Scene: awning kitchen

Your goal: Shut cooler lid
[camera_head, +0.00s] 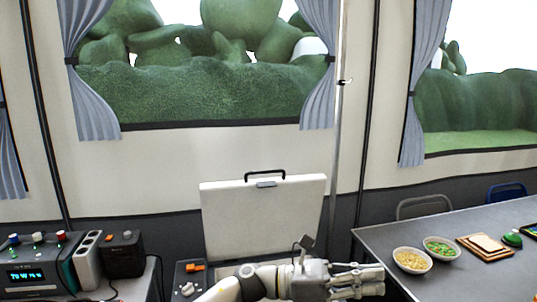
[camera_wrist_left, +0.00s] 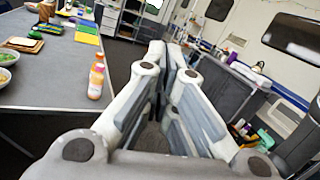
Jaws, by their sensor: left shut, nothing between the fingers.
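The cooler lid (camera_head: 264,215) is a white panel standing upright and open, with a black handle (camera_head: 265,174) and a grey latch on its top edge. The cooler's body is mostly hidden below it, behind my left arm. My left gripper (camera_head: 372,279) is in front of the cooler and to the right of the lid, pointing right, apart from the lid. It is shut and empty. In the left wrist view its fingers (camera_wrist_left: 168,62) are close together with nothing between them. My right gripper is not in view.
A grey table (camera_head: 385,240) stands at right with a bowl of yellow food (camera_head: 412,260), a bowl of green food (camera_head: 441,248) and a cutting board (camera_head: 485,246). Electrical devices (camera_head: 38,268) stand at left. An orange bottle (camera_wrist_left: 96,78) is near the table edge.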

